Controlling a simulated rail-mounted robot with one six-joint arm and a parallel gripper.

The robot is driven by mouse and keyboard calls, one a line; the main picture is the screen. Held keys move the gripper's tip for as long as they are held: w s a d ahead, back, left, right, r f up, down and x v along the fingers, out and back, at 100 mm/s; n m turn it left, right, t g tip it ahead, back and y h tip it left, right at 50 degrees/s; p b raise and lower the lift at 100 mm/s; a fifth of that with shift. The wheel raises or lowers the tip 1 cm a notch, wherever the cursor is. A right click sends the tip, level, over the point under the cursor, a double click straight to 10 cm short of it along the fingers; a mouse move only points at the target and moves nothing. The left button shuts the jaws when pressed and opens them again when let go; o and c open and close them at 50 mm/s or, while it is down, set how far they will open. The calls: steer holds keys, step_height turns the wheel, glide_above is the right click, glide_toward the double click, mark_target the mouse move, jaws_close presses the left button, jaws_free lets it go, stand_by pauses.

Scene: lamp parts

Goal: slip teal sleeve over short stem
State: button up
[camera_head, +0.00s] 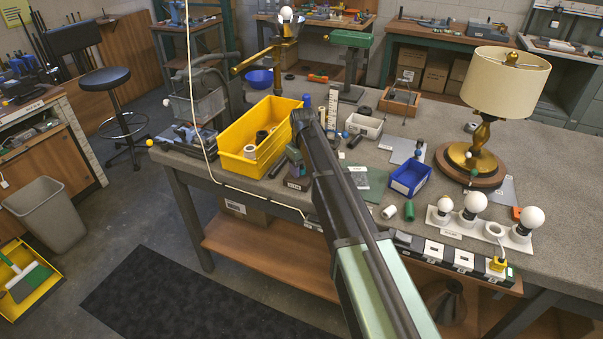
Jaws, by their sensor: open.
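A small teal-green sleeve (409,210) stands on the grey workbench, near its front edge. A white sleeve of similar size (389,212) is just left of it. I cannot tell which part is the short stem; a small upright dark post with a blue top (419,146) stands behind the blue bin, but its details are too small to read. My arm reaches from the bottom of the picture up over the bench, left of the teal sleeve and apart from it. I cannot make out my gripper's fingers.
A yellow bin (234,165) sits left of my arm. A blue bin (411,178) is behind the teal sleeve. Right stand a white board with several bulbs (443,218) and a brass lamp (481,135). A power strip (441,250) runs along the front edge. The bench's far right is clear.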

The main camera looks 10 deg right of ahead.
mark_target(303, 170)
step_height(303, 170, up, 11)
steer(key=p, duration=1)
steer(key=shift+p, duration=0.4)
steer(key=shift+f, duration=0.1)
steer(key=s+m, duration=0.4)
steer(key=s, duration=2.6)
steer(key=shift+s+a+m, duration=0.15)
steer(key=shift+s+m, duration=0.25)
